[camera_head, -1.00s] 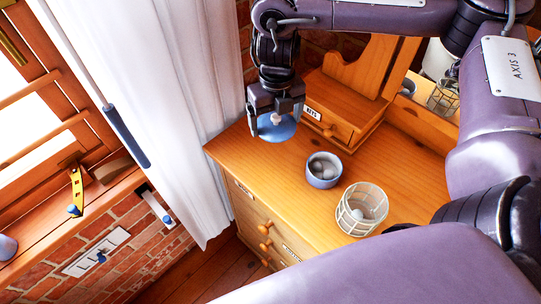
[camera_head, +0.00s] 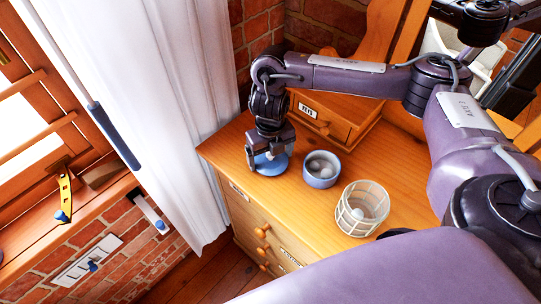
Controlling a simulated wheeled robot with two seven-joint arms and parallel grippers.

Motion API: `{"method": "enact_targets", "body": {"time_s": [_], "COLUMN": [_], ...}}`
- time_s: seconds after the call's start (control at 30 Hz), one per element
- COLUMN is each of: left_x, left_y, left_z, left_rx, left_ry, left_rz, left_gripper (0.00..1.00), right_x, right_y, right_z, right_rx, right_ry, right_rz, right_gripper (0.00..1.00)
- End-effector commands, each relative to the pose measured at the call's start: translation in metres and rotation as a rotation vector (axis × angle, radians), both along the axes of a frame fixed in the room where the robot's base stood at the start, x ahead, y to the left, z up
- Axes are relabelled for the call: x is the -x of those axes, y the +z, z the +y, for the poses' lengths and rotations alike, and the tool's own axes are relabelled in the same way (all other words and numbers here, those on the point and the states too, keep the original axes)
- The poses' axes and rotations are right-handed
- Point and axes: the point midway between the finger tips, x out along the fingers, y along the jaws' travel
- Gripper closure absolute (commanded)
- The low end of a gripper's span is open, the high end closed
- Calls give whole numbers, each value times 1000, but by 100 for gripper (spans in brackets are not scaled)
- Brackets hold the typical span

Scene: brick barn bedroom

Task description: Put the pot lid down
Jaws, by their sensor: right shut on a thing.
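The blue pot lid (camera_head: 271,166) lies low at the dresser top (camera_head: 228,150), left of the blue pot. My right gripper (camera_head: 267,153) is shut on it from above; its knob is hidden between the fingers. The lid looks level and appears to touch the wood. The blue pot (camera_head: 321,170) stands open just to the right, with pale round things inside. My left gripper is not in view.
A wire basket (camera_head: 361,210) with a pale ball stands right of the pot. A small wooden drawer unit (camera_head: 335,112) labelled KEYS is behind. The white curtain (camera_head: 175,90) hangs close left of the dresser. The dresser's front edge is near the lid.

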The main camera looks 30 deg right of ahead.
Motion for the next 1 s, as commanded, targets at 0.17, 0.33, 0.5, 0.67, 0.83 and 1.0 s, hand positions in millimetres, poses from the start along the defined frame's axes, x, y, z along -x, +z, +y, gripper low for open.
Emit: {"method": "enact_targets", "body": {"time_s": [0.17, 0.33, 0.5, 0.67, 0.83, 1.0], "left_x": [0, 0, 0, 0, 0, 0], "left_y": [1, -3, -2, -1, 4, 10], "left_z": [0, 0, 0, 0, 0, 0], "left_rx": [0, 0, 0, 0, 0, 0], "left_ry": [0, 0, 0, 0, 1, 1], "left_rz": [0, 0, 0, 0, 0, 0], "left_gripper": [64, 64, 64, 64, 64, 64], "right_x": [-1, 0, 0, 0, -2, -3], "right_y": [1, -4, -2, -2, 11, 41], "right_z": [0, 0, 0, 0, 0, 0], "right_rx": [0, 0, 0, 0, 0, 1], "right_ry": [0, 0, 0, 0, 2, 3], "right_rz": [-1, 0, -1, -1, -5, -8], "right_gripper": [35, 35, 0, 0, 0, 0]}}
